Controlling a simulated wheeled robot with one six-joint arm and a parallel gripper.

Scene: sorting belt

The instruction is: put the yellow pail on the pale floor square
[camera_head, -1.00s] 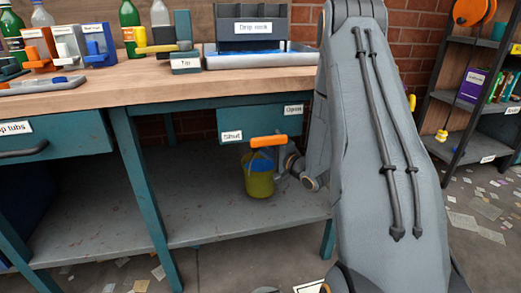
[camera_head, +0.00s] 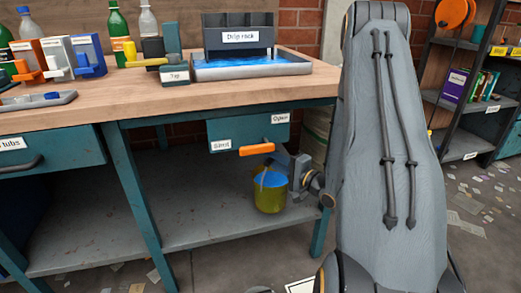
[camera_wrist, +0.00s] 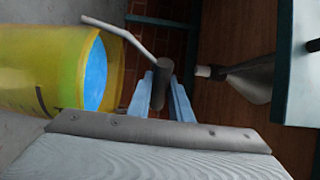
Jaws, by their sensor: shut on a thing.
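The yellow pail (camera_head: 270,198) with blue contents hangs in front of the workbench's lower shelf in the head view. In the wrist view the pail (camera_wrist: 40,65) lies at the left, its blue opening facing right. My gripper (camera_wrist: 160,92) is shut on the dark grip of the pail's handle, one pale blue finger on each side. In the head view my gripper is small and partly hidden beside the pail's rim. A pale patch with a dark edge (camera_head: 300,286) shows at the bottom edge; it is cut off, so I cannot tell if it is the floor square.
A bench leg (camera_head: 321,232) stands right of the pail. Bottles, dispensers and a drip rack (camera_head: 238,38) stand on top. Dark shelving (camera_head: 450,90) is at the right.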

